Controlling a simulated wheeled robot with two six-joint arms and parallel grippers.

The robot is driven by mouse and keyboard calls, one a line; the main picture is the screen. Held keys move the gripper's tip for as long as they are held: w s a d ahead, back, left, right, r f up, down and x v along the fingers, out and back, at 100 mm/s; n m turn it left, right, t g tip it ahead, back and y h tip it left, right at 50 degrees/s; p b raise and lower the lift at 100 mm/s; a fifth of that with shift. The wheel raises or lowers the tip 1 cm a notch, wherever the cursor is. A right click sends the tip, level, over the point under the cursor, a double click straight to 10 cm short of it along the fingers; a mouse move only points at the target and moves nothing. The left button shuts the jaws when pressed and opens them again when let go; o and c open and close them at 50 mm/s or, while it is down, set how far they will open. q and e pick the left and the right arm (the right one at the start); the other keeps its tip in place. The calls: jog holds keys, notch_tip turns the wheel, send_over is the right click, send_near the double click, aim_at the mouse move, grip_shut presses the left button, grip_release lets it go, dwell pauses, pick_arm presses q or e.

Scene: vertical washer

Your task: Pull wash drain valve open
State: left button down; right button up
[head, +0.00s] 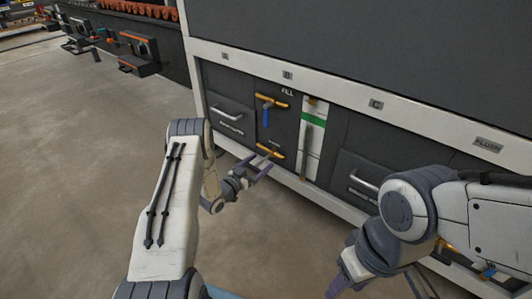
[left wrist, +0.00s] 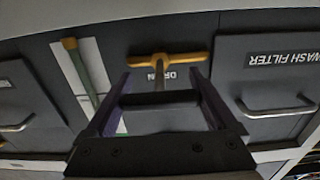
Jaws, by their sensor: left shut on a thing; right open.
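The drain valve's yellow T-shaped handle (head: 270,152) sits low on the dark washer panel, below the fill valve. In the left wrist view its bar (left wrist: 168,60) lies across, with the stem hanging in the picture between the fingers and a partly covered label beside it. Exact contact is hard to see. My right gripper (head: 382,288) is open and empty at the bottom right, away from the valve, partly cut off.
The fill valve (head: 270,101) with a blue lever is above. A sight gauge (head: 313,135) with a green band stands to the right. Drawer handles (head: 228,118) stick out on both sides. A white frame rail runs below the panel. The floor at left is clear.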

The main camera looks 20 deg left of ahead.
pick_arm(q)
jog(key=shift+s+a, duration=0.2)
jog(key=shift+s, duration=0.25)
jog(key=shift+f, duration=0.1)
pick_arm(e)
jog(key=shift+r, duration=0.3)
pick_arm(q)
jog(key=shift+s, duration=0.1)
grip_release()
jog(key=shift+a, duration=0.1)
